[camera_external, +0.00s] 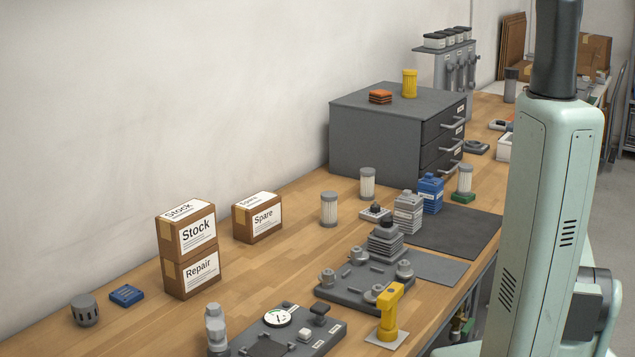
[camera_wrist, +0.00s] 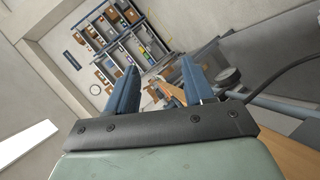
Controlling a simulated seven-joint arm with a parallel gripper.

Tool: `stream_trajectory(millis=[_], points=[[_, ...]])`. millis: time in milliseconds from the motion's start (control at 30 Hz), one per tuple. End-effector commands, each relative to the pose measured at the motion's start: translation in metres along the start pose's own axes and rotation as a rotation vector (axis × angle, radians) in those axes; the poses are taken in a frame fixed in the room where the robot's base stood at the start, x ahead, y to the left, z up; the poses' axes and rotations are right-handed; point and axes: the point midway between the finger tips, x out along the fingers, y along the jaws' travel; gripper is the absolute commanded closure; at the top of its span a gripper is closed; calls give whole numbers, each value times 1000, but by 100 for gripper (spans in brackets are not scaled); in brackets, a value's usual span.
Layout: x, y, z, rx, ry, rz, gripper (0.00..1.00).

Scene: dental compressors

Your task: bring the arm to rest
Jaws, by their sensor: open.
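My gripper (camera_wrist: 160,92) shows in the wrist view with its two blue-grey fingers spread apart. It is open, and nothing is between the fingers. It points away from the bench, toward a far wall with shelves (camera_wrist: 118,35). In the external view my pale green arm stands upright at the right, and the gripper is out of the picture. The wooden bench (camera_external: 120,325) runs from the lower left to the upper right, with my arm in front of its right part.
On the bench are a grey drawer cabinet (camera_external: 375,138), stacked boxes marked Stock (camera_external: 196,234) and Repair (camera_external: 200,272), a Spare box (camera_external: 262,218), a grey fixture plate (camera_external: 340,290), a yellow T-shaped piece (camera_external: 389,312) and a blue canister (camera_external: 431,192). Bare wood lies along the wall.

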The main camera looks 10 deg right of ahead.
Motion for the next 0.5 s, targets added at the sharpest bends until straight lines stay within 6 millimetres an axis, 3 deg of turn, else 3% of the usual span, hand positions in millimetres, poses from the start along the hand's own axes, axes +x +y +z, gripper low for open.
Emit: stream_trajectory(millis=[33, 200, 500], points=[[14, -17, 25, -12, -36, -22, 48], [50, -68, 101, -44, -143, -90, 48], [87, -154, 235, -91, -322, -216, 48]])
